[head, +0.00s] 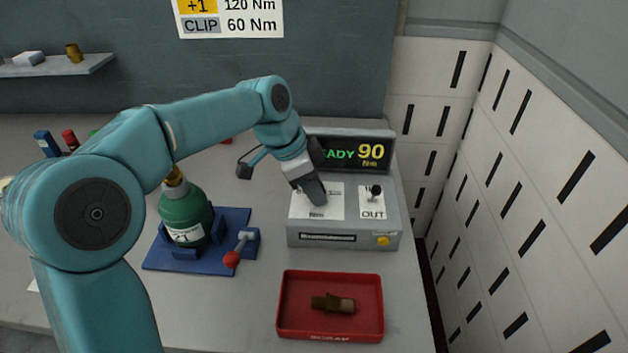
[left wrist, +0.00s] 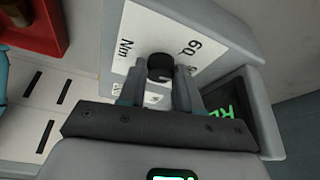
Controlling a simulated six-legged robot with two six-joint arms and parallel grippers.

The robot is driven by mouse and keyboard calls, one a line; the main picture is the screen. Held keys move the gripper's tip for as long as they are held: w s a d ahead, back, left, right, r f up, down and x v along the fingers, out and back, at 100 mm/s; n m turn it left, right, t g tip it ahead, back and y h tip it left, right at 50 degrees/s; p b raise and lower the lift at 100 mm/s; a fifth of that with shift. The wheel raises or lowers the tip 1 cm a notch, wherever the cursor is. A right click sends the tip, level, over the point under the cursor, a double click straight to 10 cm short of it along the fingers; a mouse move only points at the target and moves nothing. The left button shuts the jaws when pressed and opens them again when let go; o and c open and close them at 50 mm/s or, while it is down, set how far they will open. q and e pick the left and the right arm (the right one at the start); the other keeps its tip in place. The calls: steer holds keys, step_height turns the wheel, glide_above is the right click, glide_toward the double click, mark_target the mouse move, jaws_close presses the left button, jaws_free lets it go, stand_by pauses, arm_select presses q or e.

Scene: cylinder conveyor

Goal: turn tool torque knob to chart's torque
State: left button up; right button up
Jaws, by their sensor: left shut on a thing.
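The grey torque tool box (head: 343,226) stands on the right of the bench. Its display (head: 348,153) shows green "READY", partly covered, and yellow "90 Nm". My left gripper (head: 316,194) reaches down onto the white dial panel (head: 334,210) and hides the knob in the head view. In the left wrist view, the black knob (left wrist: 160,67) sits between the fingers of my left gripper (left wrist: 160,80), which is shut on it. The wall chart (head: 232,24) is cut off at the top; it reads "+1 120 Nm" and "CLIP 60 Nm". My right gripper is not in view.
A black-topped lever (head: 375,191) stands by "OUT" on the box. A red scrap tray (head: 287,321) holds a brown fitting (head: 333,304). A green bottle (head: 186,216) stands in a blue fixture (head: 160,257) with a red-balled lever (head: 232,259). A slotted white wall rises at the right.

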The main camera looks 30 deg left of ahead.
arm_select(q)
steer(key=shift+m, duration=0.5)
steer(key=o, duration=1)
steer(key=shift+o, duration=0.2)
steer(key=w+p+v, duration=0.1)
steer(key=p+v, duration=0.2)
steer(key=v, duration=1.3)
steer(key=shift+a+r, duration=0.2)
steer(key=shift+s, duration=0.1)
